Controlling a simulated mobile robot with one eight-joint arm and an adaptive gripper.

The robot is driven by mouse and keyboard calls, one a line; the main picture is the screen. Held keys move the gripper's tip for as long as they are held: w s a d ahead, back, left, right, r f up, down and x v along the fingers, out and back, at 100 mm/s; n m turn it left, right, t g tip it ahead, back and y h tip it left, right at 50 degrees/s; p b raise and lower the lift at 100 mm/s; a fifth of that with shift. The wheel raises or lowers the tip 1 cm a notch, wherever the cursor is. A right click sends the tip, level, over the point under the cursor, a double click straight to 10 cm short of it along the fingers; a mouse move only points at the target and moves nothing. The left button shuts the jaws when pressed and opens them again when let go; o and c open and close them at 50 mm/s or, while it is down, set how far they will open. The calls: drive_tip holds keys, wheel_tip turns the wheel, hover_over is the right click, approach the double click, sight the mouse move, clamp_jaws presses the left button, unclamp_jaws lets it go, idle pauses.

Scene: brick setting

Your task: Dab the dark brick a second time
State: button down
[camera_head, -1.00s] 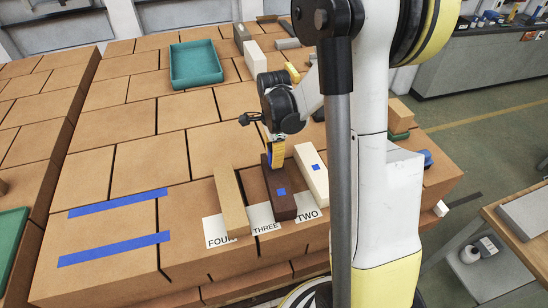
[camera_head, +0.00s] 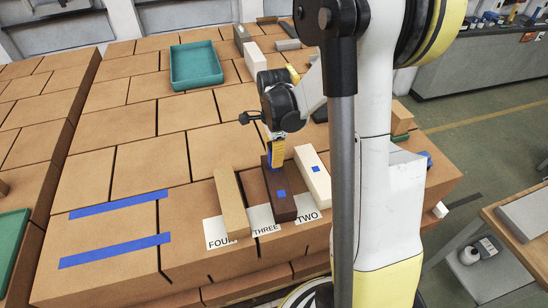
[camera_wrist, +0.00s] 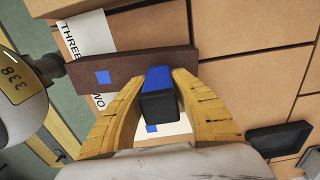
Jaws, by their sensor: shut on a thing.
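The dark brick (camera_head: 283,209) lies by the label THREE, with one blue square (camera_head: 281,194) on its top. The wrist view also shows the dark brick (camera_wrist: 128,67) and its blue square (camera_wrist: 103,77). My gripper (camera_head: 274,160) is over the brick's far end. In the wrist view my gripper (camera_wrist: 158,85) has its yellow fingers shut on a black block with a blue face (camera_wrist: 157,99). The block overlaps the far part of the brick in that view; whether it touches the brick I cannot tell.
A tan brick (camera_head: 231,205) by FOUR stands to the left, and a cream brick (camera_head: 312,176) with a blue square by TWO to the right. Blue tape strips (camera_head: 115,250) lie further left. A green tray (camera_head: 196,65) sits at the back.

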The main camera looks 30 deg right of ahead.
drive_tip(key=shift+r+p, duration=1.6)
drive_tip(key=shift+r, duration=1.35)
drive_tip(key=shift+f, duration=0.1)
